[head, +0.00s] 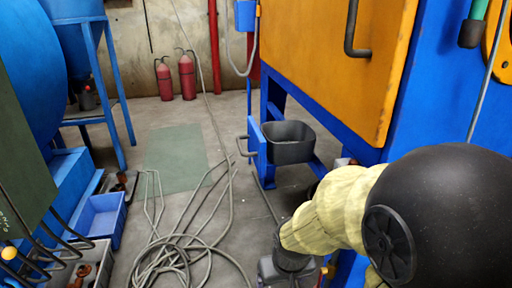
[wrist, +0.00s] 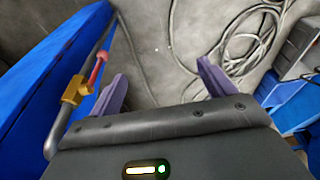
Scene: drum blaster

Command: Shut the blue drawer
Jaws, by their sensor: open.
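The blue drawer (head: 258,141) is pulled out at the foot of the machine with the orange door in the head view. A grey handle sits on its front, and a dark grey bin (head: 291,151) sits in it. My gripper (head: 285,272) is at the bottom of the head view, nearer to me than the drawer and apart from it; its fingertips are hard to make out there. In the wrist view my gripper (wrist: 161,84) has its two purple fingers spread, with only floor between them. I cannot pick out the drawer in the wrist view.
Coiled grey hoses (head: 185,255) lie on the floor left of my gripper. A blue crate (head: 101,218) and a grey box stand at left. The orange door (head: 335,55) hangs above the drawer. Red extinguishers (head: 187,76) stand by the back wall. Floor left of the drawer is mostly open.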

